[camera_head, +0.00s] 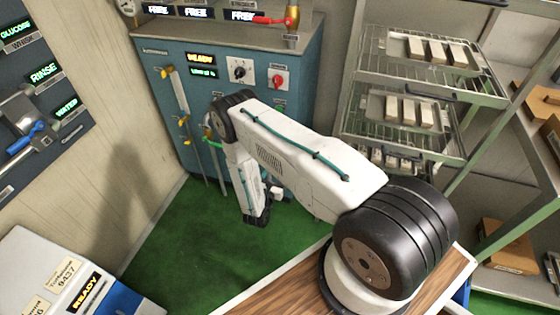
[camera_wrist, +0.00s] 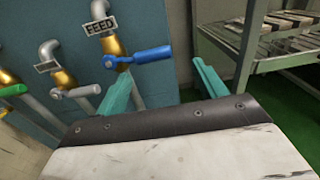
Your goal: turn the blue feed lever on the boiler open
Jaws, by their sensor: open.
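The blue feed lever (camera_wrist: 140,55) sticks out to the right, roughly level, from a brass valve under a FEED tag (camera_wrist: 101,27) in the wrist view. The valve is on the blue boiler front, and the boiler (camera_head: 160,58) stands at the back in the head view. There my arm hides the feed lever. My gripper (camera_wrist: 160,88) is open and empty, its two teal fingers apart. In the wrist view the lever lies beyond the fingers, its free end between them across the picture. I see no contact.
Left of the feed valve are valves with a grey lever (camera_wrist: 78,92) and a green lever (camera_wrist: 12,90). A metal rack (camera_head: 400,75) with trays stands to the right of the boiler. The green floor (camera_head: 190,235) before the boiler is clear.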

